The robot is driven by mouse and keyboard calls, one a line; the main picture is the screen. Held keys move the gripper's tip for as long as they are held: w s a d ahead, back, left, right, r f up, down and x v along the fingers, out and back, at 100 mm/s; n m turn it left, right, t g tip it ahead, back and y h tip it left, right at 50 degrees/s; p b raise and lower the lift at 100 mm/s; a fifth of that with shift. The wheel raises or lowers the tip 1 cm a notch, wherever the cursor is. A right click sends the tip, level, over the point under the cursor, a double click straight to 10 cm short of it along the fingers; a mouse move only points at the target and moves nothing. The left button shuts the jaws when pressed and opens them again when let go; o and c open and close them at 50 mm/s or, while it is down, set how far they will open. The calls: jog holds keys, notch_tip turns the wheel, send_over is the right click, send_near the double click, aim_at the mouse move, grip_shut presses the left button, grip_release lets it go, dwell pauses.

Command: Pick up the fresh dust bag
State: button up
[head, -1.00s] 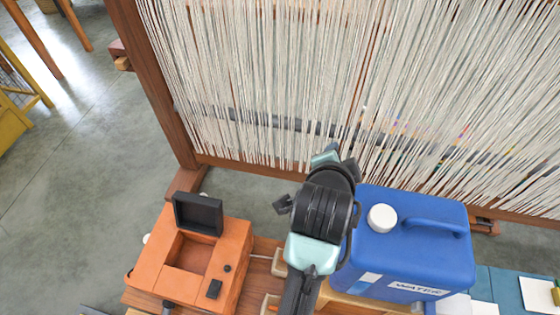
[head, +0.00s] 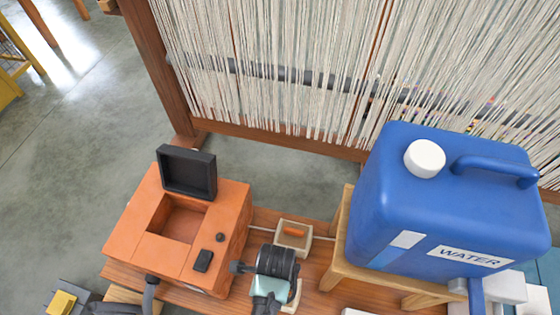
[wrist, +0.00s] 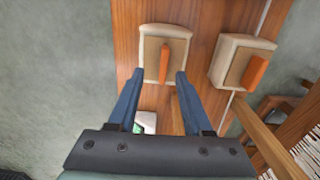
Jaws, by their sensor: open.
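Two cream, box-like bags with tan plates and orange tabs lie on a wooden board; I take them for dust bags but cannot tell which is fresh. In the wrist view, one bag (wrist: 150,36) lies just ahead of my gripper (wrist: 160,73), between the lines of its open fingers. The other bag (wrist: 228,50) lies to the right, outside the fingers. In the head view, the far bag (head: 305,241) is clear, while the near one (head: 294,300) is mostly hidden by my arm. My fingers hold nothing.
An orange machine (head: 226,215) with an open black lid (head: 187,173) and an empty-looking bay stands left. A blue water canister (head: 450,205) sits on a wooden stool (head: 345,245) at right. A loom (head: 270,70) stands behind. The wooden board (head: 262,220) has little free room.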

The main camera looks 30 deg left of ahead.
aim_at(290, 308)
jog(key=shift+w+d+f+b, duration=0.1)
jog(key=shift+w+f+b, duration=0.1)
jog(key=shift+f+b, duration=1.1)
jog(key=shift+w+d+f+b, duration=0.15)
jog(key=shift+f+b, duration=0.65)
jog(key=shift+f, duration=1)
jog(key=shift+a+r, duration=0.1)
grip_shut()
